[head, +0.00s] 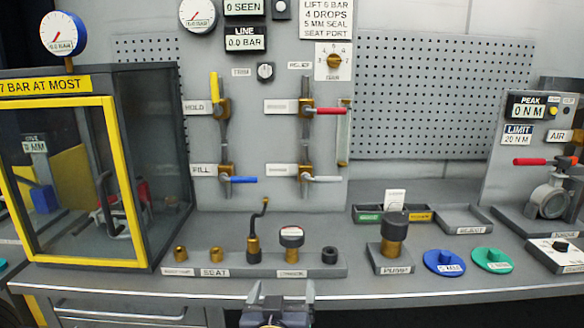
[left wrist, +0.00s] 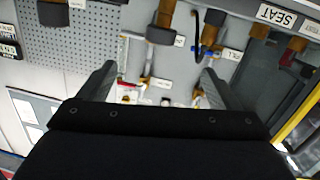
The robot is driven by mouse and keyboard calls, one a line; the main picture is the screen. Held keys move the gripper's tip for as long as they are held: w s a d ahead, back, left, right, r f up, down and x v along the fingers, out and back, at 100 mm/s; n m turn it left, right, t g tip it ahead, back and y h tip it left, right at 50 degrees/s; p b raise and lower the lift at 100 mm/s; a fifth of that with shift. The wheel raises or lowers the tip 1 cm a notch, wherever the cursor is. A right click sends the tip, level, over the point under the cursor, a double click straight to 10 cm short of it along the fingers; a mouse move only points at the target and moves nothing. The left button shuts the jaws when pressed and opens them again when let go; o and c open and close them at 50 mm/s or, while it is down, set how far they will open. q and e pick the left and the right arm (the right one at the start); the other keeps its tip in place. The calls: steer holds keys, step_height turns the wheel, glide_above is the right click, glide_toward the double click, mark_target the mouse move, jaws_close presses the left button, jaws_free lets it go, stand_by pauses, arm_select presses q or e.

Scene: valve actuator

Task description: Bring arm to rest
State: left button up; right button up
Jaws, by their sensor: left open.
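My left gripper (head: 282,291) is at the bottom centre of the head view, in front of the bench's front edge. Its two fingers are apart and nothing shows between them. In the left wrist view the fingers of the left gripper (left wrist: 156,85) are also spread and empty, with the bench and panel appearing upside down beyond. My right gripper is in neither view.
A yellow-framed cabinet (head: 108,180) stands left.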

arm_select(q)
steer(key=s+a+r+g+h+p, duration=0.4)
steer(key=s+a, duration=0.1)
steer(key=a, duration=0.4)
steer(key=s+a+f+g+p, duration=0.1)
steer(key=s+a+g, duration=0.1)
steer(key=s, duration=0.4)
steer(key=s+a+f+n+g+y+p, duration=0.1)
steer(key=s+a+f+g, duration=0.1)
steer(key=s, duration=0.5)
steer(key=s+a+f+g+y+p, duration=0.1)
steer(key=s+a+g, duration=0.2)
steer(key=s+a, duration=0.2)
steer(key=shift+s+a+f+n, duration=0.3)
steer(key=shift+s+a+f, duration=0.1)
steer(key=shift+s, duration=0.5)
